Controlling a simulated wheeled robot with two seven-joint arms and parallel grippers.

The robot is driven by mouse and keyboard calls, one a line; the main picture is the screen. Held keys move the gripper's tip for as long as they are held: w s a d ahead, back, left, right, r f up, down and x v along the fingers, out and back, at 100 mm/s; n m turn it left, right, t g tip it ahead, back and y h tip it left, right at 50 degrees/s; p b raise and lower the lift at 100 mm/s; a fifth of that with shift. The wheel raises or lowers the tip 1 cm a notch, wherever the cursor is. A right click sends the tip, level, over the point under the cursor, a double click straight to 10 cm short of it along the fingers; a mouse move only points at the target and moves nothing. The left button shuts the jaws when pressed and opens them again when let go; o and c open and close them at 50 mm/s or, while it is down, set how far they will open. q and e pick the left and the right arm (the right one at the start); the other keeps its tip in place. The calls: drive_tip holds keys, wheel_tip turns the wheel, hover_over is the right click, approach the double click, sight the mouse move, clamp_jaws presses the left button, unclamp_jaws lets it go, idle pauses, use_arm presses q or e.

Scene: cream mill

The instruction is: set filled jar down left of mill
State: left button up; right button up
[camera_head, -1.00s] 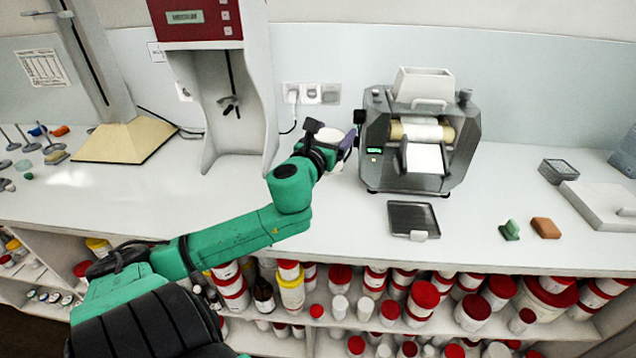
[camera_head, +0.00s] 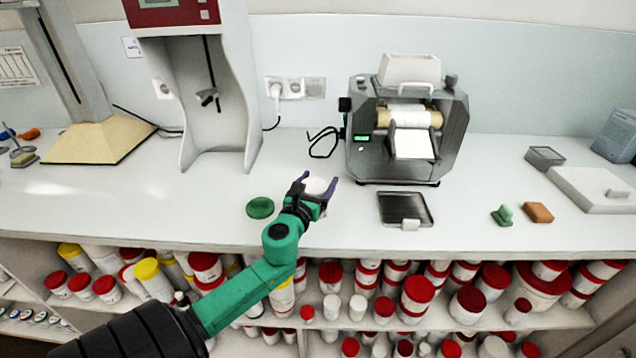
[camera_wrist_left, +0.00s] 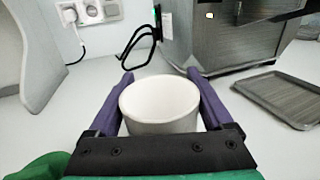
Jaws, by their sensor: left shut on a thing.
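The white jar (camera_head: 315,186) is between the purple fingers of my left gripper (camera_head: 319,181), in front and to the left of the mill. In the left wrist view the jar (camera_wrist_left: 160,108) is upright, with its round open top showing. Its inside looks plain white, so I cannot tell how full it is. I cannot tell whether its base touches the bench. The grey mill (camera_head: 405,150), with white hopper and rollers, stands at the right. My right gripper is out of view.
A green lid (camera_head: 260,207) lies left of my gripper. A dark tray (camera_head: 405,208) lies before the mill. A black cable (camera_head: 323,145) curls left of it.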

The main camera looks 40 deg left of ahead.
use_arm(q)
drive_tip(key=o, duration=1.1)
drive_tip(key=shift+o, duration=0.2)
drive_tip(key=shift+r, duration=0.1)
drive_tip(key=b+v, duration=0.1)
drive_tip(key=v, duration=1)
drive_tip(key=shift+s+d+b, duration=0.15)
drive_tip(key=shift+s+b, duration=0.15)
drive_tip(key=shift+b, duration=0.1)
drive_tip(key=shift+s, duration=0.2)
